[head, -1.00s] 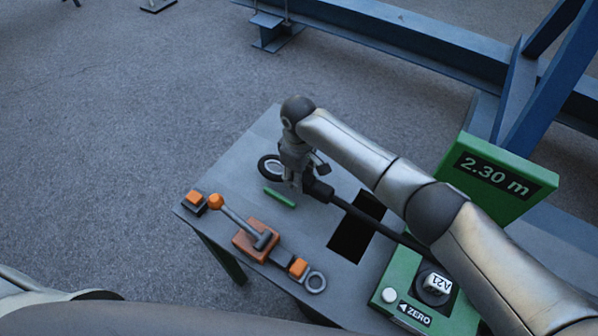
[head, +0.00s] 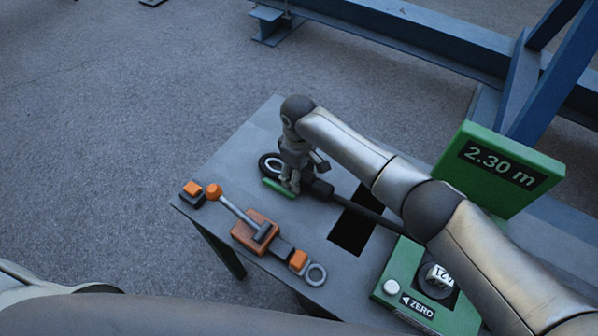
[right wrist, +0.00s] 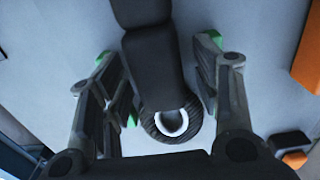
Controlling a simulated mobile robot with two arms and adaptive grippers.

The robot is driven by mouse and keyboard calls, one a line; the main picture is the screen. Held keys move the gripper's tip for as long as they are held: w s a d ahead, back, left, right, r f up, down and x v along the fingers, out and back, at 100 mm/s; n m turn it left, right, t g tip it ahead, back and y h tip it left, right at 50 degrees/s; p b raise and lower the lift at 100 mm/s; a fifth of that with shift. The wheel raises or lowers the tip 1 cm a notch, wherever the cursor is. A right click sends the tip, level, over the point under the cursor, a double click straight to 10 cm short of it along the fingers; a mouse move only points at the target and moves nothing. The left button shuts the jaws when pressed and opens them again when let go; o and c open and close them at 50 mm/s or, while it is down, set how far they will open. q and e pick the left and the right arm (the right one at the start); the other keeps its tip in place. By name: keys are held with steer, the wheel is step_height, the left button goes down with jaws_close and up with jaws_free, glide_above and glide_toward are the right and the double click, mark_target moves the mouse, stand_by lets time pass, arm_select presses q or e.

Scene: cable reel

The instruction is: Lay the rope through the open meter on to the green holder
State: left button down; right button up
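The black rope (head: 370,217) runs from the green meter (head: 395,265) past a dark table opening to its thick end with an eyelet (head: 270,166). My right arm hides part of the rope by the meter, and I cannot tell how it sits there. My right gripper (head: 290,187) is low over the holder. In the right wrist view its fingers (right wrist: 163,75) stand apart on either side of the rope end, with gaps. My left gripper is out of view.
An orange-knobbed lever on a brown block (head: 256,232) and orange-topped clamps (head: 298,260) lie along the near table edge. The display (head: 500,168) reads 2.30 m. The dark opening (head: 350,235) is mid-table. Blue steel beams (head: 420,35) stand behind.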

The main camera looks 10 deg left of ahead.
steer(key=shift+f, duration=0.1)
step_height(320, 180, up, 12)
stand_by(0.6)
